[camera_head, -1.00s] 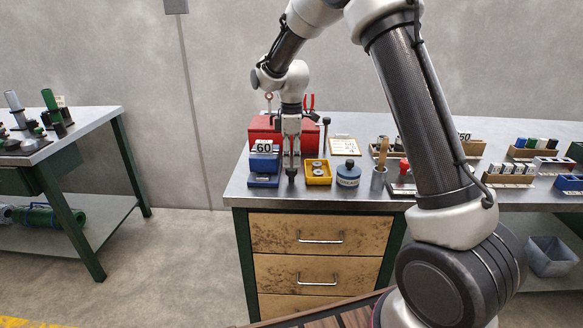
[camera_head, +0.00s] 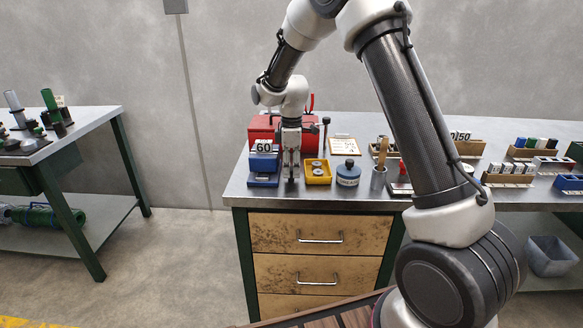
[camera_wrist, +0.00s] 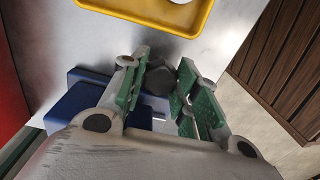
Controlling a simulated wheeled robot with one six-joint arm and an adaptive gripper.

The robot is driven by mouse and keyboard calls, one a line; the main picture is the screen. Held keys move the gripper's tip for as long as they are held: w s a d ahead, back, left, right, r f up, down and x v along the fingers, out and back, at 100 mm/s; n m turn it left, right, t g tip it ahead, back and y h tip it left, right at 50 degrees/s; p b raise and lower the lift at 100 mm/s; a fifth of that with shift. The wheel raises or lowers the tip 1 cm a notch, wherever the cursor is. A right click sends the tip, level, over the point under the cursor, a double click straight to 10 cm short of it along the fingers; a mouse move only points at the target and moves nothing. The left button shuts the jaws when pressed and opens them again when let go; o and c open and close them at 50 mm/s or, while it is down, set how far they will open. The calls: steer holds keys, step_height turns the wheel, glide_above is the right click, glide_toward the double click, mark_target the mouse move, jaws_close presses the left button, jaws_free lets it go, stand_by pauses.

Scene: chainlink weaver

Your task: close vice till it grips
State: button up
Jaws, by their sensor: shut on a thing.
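The blue vice (camera_head: 263,181) stands at the left front of the bench, with a white card marked 60 (camera_head: 264,147) at its top. In the wrist view its blue body (camera_wrist: 82,118) lies left of and beneath my fingers. My gripper (camera_head: 291,176) points down just right of the vice. In the wrist view my gripper (camera_wrist: 165,98) has its green-padded fingers on either side of a dark knob (camera_wrist: 158,79), shut on it. The vice's jaw gap cannot be made out.
A yellow tray (camera_head: 318,180) stands close to the right of my gripper; its edge also shows in the wrist view (camera_wrist: 150,18). A red toolbox (camera_head: 262,131) stands behind. The bench's front edge is close.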

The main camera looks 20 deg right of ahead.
steer(key=shift+m, duration=0.4)
steer(key=m, duration=0.4)
steer(key=shift+m, duration=0.4)
steer(key=m, duration=1)
steer(key=shift+m, duration=0.4)
steer(key=m, duration=0.5)
steer(key=shift+t, duration=0.3)
steer(key=shift+m, duration=0.3)
steer(key=o, duration=1)
steer(key=shift+s, duration=0.1)
